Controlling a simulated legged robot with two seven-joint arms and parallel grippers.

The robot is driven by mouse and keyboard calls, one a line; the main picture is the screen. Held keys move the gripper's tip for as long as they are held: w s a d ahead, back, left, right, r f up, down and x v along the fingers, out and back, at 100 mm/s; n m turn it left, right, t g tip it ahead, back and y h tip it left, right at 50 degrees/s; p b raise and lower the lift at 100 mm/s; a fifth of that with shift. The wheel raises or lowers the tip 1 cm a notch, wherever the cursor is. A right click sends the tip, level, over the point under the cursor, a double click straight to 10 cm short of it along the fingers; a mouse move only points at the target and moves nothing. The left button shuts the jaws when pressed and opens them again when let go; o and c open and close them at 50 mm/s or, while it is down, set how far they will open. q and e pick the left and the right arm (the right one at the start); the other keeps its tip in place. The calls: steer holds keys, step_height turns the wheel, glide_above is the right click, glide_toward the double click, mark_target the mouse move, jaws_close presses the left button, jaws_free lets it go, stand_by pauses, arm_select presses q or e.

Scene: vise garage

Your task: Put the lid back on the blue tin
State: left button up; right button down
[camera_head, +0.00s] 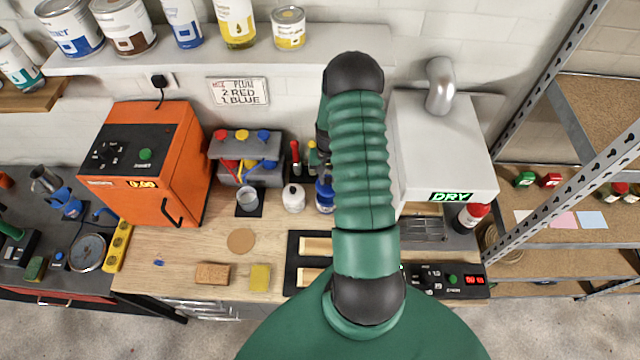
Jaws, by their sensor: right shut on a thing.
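A blue object that looks like the blue tin (324,195) stands on the wooden bench, partly covered by my green right arm. I cannot tell whether its top is open or covered. My right arm rises up the middle of the view and bends down behind itself. A dark part of the right gripper (322,146) shows just left of the arm, above the blue object. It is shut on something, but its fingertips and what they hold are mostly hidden. I cannot clearly make out the lid. My left gripper is not in view.
An orange oven (188,170) and a grey rack with coloured knobs (245,150) stand left. A white bottle (293,198) is close to the blue object. A white dryer (450,150) stands right. A cork disc (241,240), sponge (260,278) and brown block (212,274) lie in front.

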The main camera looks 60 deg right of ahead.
steer(key=shift+a+f, duration=0.15)
steer(key=shift+f, duration=0.4)
step_height(320, 180, down, 4)
steer(key=b, duration=0.3)
steer(key=shift+f+b, duration=0.35)
steer(key=shift+b, duration=0.1)
steer(key=shift+d+f, duration=0.15)
steer(key=shift+d, duration=0.05)
steer(key=shift+a, duration=0.2)
steer(key=shift+d, duration=0.2)
steer(key=shift+a+r, duration=0.25)
steer(key=shift+d+f, duration=0.1)
steer(key=shift+f, duration=0.15)
stand_by(0.4)
